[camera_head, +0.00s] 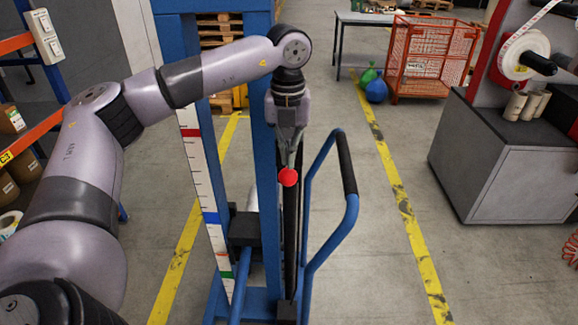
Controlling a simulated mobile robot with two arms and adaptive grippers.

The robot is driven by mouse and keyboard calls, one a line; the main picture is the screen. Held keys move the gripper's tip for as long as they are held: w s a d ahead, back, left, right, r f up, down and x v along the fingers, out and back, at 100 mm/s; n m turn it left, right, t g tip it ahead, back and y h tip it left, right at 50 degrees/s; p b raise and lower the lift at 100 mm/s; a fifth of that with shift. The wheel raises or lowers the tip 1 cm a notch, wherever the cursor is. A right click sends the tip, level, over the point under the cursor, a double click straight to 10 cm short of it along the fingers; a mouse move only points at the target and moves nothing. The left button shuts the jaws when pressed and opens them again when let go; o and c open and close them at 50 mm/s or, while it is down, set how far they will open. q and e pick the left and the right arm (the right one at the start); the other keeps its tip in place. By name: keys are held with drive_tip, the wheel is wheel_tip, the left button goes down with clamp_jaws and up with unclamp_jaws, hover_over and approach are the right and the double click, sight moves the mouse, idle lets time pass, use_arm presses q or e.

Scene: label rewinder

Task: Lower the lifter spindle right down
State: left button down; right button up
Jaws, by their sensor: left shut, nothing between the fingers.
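The blue lifter frame (262,135) stands upright in front of me. A white scale with red, blue and green marks (203,170) runs down its left side. A dark carriage block (245,230) sits low on the mast, between the blue and green marks, with a blue bar (240,285) reaching towards me. A red ball knob (288,177) stands at the front of the lifter. My left gripper (292,160) points down right at the knob, shut and empty; whether it touches the knob is unclear. My right gripper is out of view.
The lifter's blue push handle (347,190) rises just right of my left gripper. A grey machine cabinet (510,165) with a label roll (524,55) stands at right. Orange shelving (30,140) is at left. Open floor lies between lifter and cabinet.

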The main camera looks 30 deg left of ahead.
sight(288, 179)
use_arm(q)
drive_tip(key=shift+f+b, duration=2.5)
drive_tip(key=shift+f, duration=1.2)
drive_tip(key=shift+r, duration=0.1)
idle(1.8)
wheel_tip(288, 179, up, 9)
drive_tip(key=p, duration=0.7)
drive_tip(key=shift+r, duration=0.1)
